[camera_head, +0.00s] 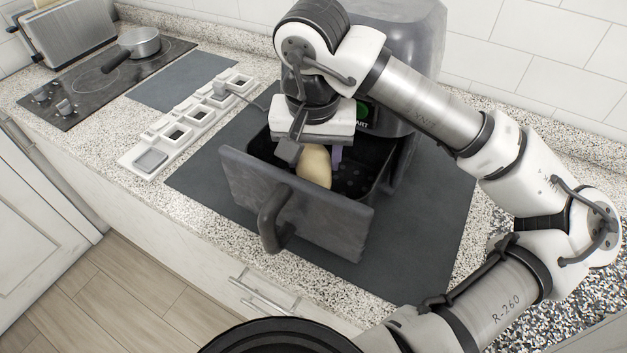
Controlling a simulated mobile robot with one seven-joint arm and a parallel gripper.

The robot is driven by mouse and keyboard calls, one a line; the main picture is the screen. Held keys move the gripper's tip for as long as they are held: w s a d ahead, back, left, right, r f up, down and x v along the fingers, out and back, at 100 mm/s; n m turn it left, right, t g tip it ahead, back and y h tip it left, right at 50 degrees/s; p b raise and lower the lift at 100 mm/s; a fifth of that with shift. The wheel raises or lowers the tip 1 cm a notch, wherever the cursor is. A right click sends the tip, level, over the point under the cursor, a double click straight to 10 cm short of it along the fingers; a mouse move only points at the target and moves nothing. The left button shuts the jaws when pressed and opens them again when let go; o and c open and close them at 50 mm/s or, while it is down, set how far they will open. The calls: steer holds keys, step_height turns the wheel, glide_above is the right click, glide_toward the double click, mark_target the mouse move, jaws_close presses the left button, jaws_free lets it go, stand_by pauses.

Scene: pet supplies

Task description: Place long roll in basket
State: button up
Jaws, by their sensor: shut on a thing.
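A tan, rounded long roll (314,168) is at the open basket of a dark air fryer, in the middle of the head view. The black basket (368,172) is pulled out, with its grey front panel (300,205) and handle facing me. My gripper (316,155) points down over the basket and is shut on the roll. The roll's lower end is at or below the basket's rim. The front panel hides its bottom, so I cannot tell whether it touches the basket floor. My gripper's body hides the roll's upper part.
The air fryer body (405,60) stands behind the basket on a dark mat (425,225). A white strip of small compartments (185,125) lies to the left. A cooktop (95,85) with a pot (139,42) and a toaster (70,38) are at the far left.

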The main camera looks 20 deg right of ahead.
mark_target(313, 177)
step_height(313, 177, down, 5)
steer(key=shift+f+b, duration=0.15)
steer(key=shift+b, duration=0.85)
steer(key=shift+f+b, duration=0.2)
steer(key=shift+b, duration=0.1)
steer(key=o, duration=1)
steer(key=shift+r, duration=0.1)
steer(key=r, duration=0.4)
steer(key=s+r, duration=0.1)
steer(key=r, duration=0.7)
steer(key=shift+s+a+b, duration=0.2)
steer(key=shift+a+b, duration=0.05)
steer(key=shift+b, duration=0.1)
